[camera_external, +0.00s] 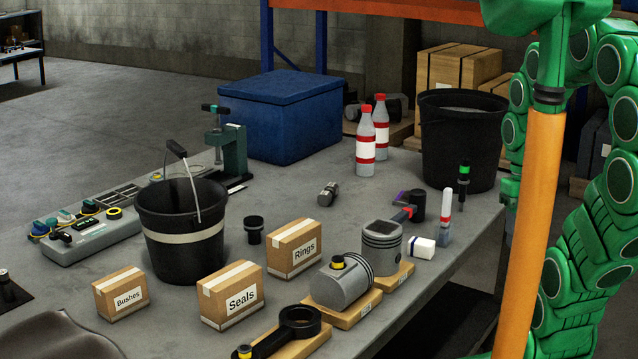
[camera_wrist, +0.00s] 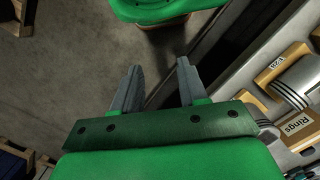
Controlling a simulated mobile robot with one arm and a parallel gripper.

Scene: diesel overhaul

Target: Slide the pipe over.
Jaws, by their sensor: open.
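My gripper (camera_wrist: 157,84) shows in the wrist view with its two grey fingers apart and nothing between them. It hangs over bare floor beside the table. In the external view its fingers cannot be made out; my green arm is at the right. No long loose pipe can be clearly picked out in either view. A short grey metal cylinder (camera_external: 328,194) lies on the table in the external view; I cannot tell whether it is the pipe.
The workbench (camera_external: 300,213) holds a black bucket (camera_external: 182,245), a Seals box (camera_external: 232,297), a Rings box (camera_external: 294,248), an upright piston (camera_external: 382,250), a connecting rod (camera_external: 298,322) and two bottles (camera_external: 366,150). A black bin (camera_external: 458,145) stands back right. Central patches are clear.

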